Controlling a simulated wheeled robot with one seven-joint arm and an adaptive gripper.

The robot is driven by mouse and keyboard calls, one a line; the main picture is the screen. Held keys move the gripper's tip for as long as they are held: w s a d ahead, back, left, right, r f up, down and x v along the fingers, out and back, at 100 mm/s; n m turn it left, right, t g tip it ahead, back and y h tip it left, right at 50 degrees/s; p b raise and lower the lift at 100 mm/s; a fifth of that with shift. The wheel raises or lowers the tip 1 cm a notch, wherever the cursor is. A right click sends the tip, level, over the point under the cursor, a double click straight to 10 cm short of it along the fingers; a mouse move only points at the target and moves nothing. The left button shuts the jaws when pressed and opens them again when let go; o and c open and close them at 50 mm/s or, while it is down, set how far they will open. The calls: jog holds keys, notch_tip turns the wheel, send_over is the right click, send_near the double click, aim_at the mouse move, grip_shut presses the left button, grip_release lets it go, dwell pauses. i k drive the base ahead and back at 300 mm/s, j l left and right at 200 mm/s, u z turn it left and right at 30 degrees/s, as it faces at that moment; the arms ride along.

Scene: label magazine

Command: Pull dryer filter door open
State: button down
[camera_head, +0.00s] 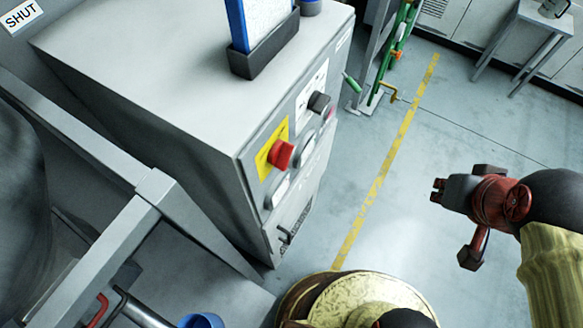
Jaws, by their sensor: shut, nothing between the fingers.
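The dryer is a grey cabinet (175,75) at the left and centre, its front face turned to the right. Low on that face is a panel that looks like the filter door (285,218), with a small dark handle (286,236) and a grille strip (305,213) along one side. I see the face at a steep angle, so I cannot tell whether the door stands ajar. My gripper (437,191) is at the right, over open floor, pointing left towards the cabinet. It is shut, empty and well apart from the door and handle.
A dark holder (264,50) with a blue-edged item stands on top. A grey frame (155,188) is at left. Floor (390,235) between gripper and cabinet is clear, crossed by a yellow line.

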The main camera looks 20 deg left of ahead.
aim_at(276, 227)
jog(key=k+j+u, duration=0.1)
jog(key=u, duration=0.95)
